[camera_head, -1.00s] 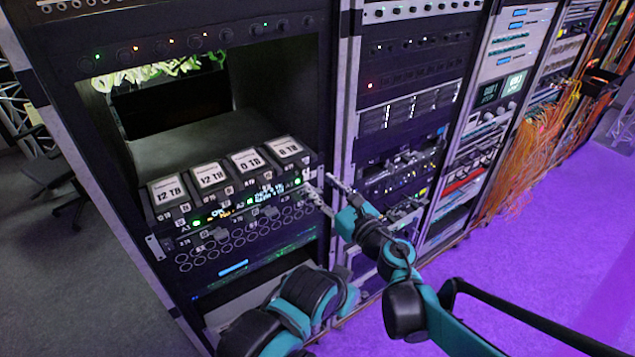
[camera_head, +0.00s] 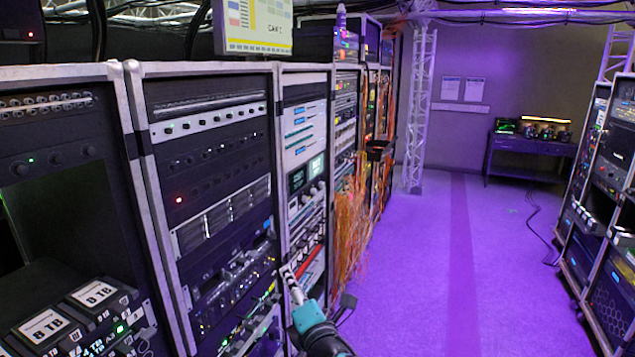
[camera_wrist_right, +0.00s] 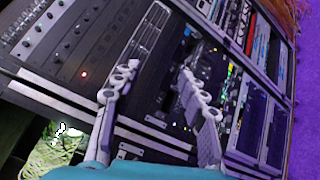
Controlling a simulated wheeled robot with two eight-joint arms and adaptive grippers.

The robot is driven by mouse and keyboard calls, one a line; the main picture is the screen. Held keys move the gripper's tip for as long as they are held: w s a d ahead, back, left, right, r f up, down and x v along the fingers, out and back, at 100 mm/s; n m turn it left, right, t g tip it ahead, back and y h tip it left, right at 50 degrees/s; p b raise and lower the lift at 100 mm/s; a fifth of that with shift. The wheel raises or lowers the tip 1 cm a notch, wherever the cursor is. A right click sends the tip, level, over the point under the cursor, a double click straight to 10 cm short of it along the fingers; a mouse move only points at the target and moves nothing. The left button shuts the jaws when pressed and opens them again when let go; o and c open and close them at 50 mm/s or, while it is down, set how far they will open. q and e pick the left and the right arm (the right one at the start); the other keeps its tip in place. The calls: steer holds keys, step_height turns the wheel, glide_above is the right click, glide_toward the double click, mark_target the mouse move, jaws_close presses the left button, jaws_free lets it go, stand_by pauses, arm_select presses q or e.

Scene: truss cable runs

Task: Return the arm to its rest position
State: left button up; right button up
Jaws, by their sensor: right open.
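My right gripper (camera_head: 291,285) shows at the bottom middle of the head view, with the end of its teal and black arm below it. In the right wrist view its two grey fingers (camera_wrist_right: 157,72) stand apart with nothing between them. The gripper is open and empty, in front of the equipment racks. I cannot tell from these views how close it is to the rack faces. My left gripper is not in view.
A rack bay (camera_head: 30,280) at lower left holds drives, two labelled 8 TB (camera_head: 45,327). More racks with orange cables (camera_head: 350,220) run along the left. A table (camera_head: 530,146) stands at the back; another rack (camera_head: 590,240) stands at right.

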steer(key=s+d+f+m+g+h+b, duration=0.1)
steer(key=s+d+f+m+g+h, duration=0.15)
steer(key=d+f+m+h, duration=0.4)
steer(key=s+d+f+m+g+h+b, duration=0.15)
steer(key=s+d+f+m, duration=0.25)
steer(key=d+m, duration=0.6)
steer(key=s+d+f+m+g+b, duration=0.1)
steer(key=s+d+f+m+g, duration=0.1)
steer(key=s+f+m, duration=0.1)
steer(key=s+d+f+m+g+y+b, duration=0.1)
steer(key=s+d+f+m, duration=0.1)
steer(key=s+f+m, duration=0.2)
steer(key=s+d+f+m+g+b, duration=0.1)
steer(key=s+d+f+m+g, duration=0.1)
steer(key=s+f, duration=0.5)
steer(key=s+m, duration=0.1)
steer(key=s, duration=0.1)
steer(key=shift+s+d+f+g, duration=0.15)
steer(key=shift+s+d+g, duration=0.15)
steer(key=shift+s+d, duration=0.1)
